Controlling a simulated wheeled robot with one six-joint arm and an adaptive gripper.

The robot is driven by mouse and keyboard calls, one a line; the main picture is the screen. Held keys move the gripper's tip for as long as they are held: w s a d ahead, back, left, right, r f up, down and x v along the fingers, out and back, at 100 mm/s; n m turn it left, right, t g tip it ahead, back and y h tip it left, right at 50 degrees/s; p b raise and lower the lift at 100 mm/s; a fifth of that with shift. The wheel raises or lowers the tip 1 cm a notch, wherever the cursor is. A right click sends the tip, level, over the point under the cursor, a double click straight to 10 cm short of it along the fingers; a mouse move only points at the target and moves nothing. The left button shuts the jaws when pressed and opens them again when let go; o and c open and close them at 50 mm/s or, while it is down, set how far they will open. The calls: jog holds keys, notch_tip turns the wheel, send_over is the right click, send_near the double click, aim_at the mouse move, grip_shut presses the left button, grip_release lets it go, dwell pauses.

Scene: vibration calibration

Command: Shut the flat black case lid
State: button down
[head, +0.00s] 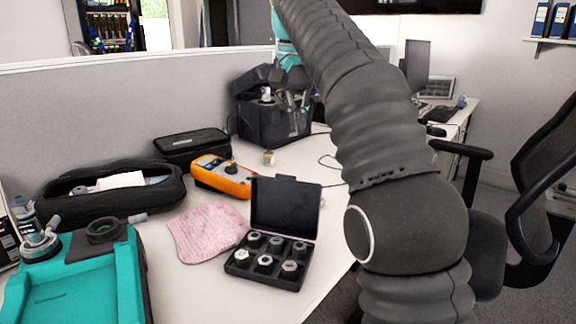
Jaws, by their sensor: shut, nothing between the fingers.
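A flat black case (238,270) lies on the white desk near the front. Its lid (285,207) stands up, tilted a little back, at the rear edge of the base. Several silver-and-black round fittings sit in the base's compartments. My gripper (297,103) is high up beyond the case, in front of a black bag, and points downward. It is shut and empty, well apart from the lid. Its fingertips are small and dark against the bag, so their outline is hard to make out.
A pink cloth (208,232) lies left of the case, an orange meter (222,177) behind it. A teal device (75,280) stands front left, an open black pouch (110,205) beyond. The black bag (262,118) is at the back. My arm covers the desk's right side.

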jog(key=shift+w+a+f, duration=0.25)
jog(key=shift+w+a, duration=0.15)
jog(key=shift+a, duration=0.3)
notch_tip(320, 180, down, 10)
jog(key=w, duration=0.2)
jog(key=shift+s+a+r+b, duration=0.1)
jog(key=shift+s+r, duration=0.1)
jog(key=shift+s, duration=0.5)
jog(key=shift+s+a+r+b, duration=0.1)
jog(key=shift+s+r+b, duration=0.1)
jog(key=shift+s, duration=0.55)
jog(key=shift+s+a+r+b, duration=0.1)
jog(key=shift+s+r, duration=0.1)
jog(key=shift+s, duration=0.5)
jog(key=shift+s, duration=0.1)
